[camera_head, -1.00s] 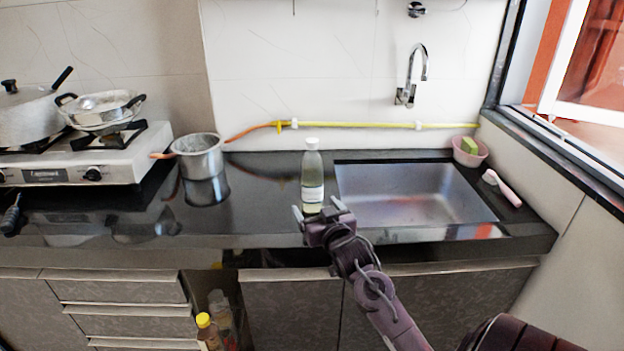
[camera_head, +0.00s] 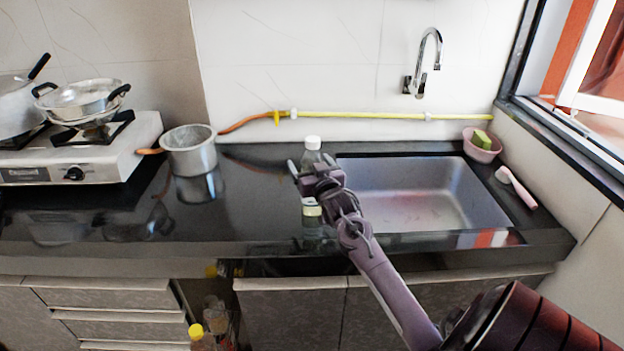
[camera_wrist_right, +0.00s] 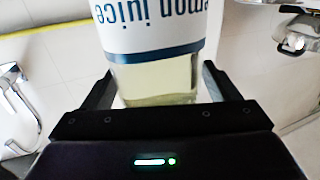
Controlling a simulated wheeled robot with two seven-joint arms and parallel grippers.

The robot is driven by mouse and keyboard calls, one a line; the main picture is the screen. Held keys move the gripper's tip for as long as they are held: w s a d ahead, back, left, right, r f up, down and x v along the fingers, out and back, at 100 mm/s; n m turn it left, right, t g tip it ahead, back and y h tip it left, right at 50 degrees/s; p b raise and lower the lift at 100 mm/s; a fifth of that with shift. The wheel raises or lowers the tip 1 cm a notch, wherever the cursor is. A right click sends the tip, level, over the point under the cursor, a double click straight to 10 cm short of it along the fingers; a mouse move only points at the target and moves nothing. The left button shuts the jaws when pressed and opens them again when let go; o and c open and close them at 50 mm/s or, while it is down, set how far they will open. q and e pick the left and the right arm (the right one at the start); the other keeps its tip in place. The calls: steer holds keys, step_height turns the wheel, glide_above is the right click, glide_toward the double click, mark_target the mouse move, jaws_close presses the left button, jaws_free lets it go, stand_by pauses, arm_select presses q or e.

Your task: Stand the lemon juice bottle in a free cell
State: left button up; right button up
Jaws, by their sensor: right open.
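The lemon juice bottle (camera_head: 312,154) stands upright on the black counter, left of the sink; it is clear with a white cap and pale liquid. My right gripper (camera_head: 309,162) is open at the bottle and partly hides its body. In the right wrist view, the bottle (camera_wrist_right: 155,75) appears upside down between the two spread fingers (camera_wrist_right: 160,92), its label reading "lemon juice". Whether a finger touches it I cannot tell. No cells can be made out. My left gripper is not in view.
A metal pot (camera_head: 190,152) stands to the left, near the stove (camera_head: 85,155). The sink (camera_head: 420,195) is just right of the bottle. A pink bowl (camera_head: 482,150) and a brush (camera_head: 516,187) lie beyond it. A yellow-capped bottle (camera_head: 199,340) shows in the open cabinet below.

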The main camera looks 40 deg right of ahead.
steer(key=shift+f, duration=0.1)
steer(key=shift+c, duration=0.3)
steer(key=shift+s, duration=0.15)
steer(key=c, duration=1.2)
steer(key=shift+c, duration=1.1)
